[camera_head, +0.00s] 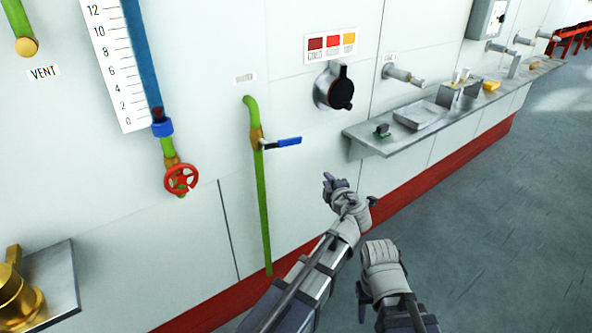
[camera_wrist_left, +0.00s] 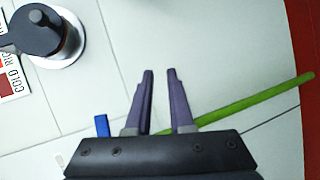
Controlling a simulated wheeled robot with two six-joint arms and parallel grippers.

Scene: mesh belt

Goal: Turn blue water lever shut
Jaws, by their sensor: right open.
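The blue lever (camera_head: 289,142) sticks out to the right from a brass valve (camera_head: 257,138) on a vertical green pipe (camera_head: 263,205), lying across the pipe. My left gripper (camera_head: 329,182) is below and right of the lever in the head view, apart from it. In the left wrist view its two purple fingers (camera_wrist_left: 161,75) are spread with nothing between them. The lever's blue end (camera_wrist_left: 101,125) shows left of the fingers there, and the green pipe (camera_wrist_left: 250,102) to the right, partly hidden by the gripper. My right gripper (camera_head: 381,254) is lower right, away from the wall fittings.
A black rotary knob (camera_head: 341,88) is on the wall above right of the lever; it also shows in the left wrist view (camera_wrist_left: 36,30). A steel shelf (camera_head: 375,143) juts out at right. A red handwheel valve (camera_head: 181,180) is at left. The wall around the lever is clear.

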